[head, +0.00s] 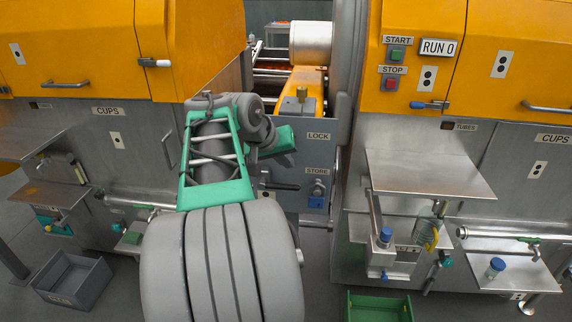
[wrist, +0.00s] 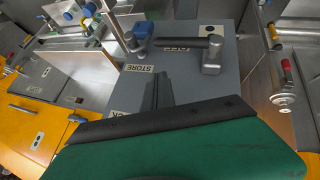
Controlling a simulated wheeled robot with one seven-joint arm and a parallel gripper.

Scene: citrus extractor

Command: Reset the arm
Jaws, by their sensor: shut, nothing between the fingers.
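My arm rises in the middle of the head view, with grey links and a green frame (head: 215,195). In that view the fingers of my gripper cannot be made out. In the wrist view my gripper (wrist: 158,92) shows as narrow dark fingers, shut and empty, past the green and black hand housing. They point at a grey panel (head: 318,152) that also shows upside down in the wrist view (wrist: 215,85). I cannot tell whether the fingers touch it. The housing partly hides the LOCK label (wrist: 120,115); the STORE label (wrist: 140,68) is clear.
A dark lever handle (wrist: 190,45) and a blue block (wrist: 143,28) stick out beside STORE. Steel shelves (head: 430,172) and orange covers (head: 195,45) flank the panel. A grey crate (head: 72,280) and a green crate (head: 378,306) stand on the floor.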

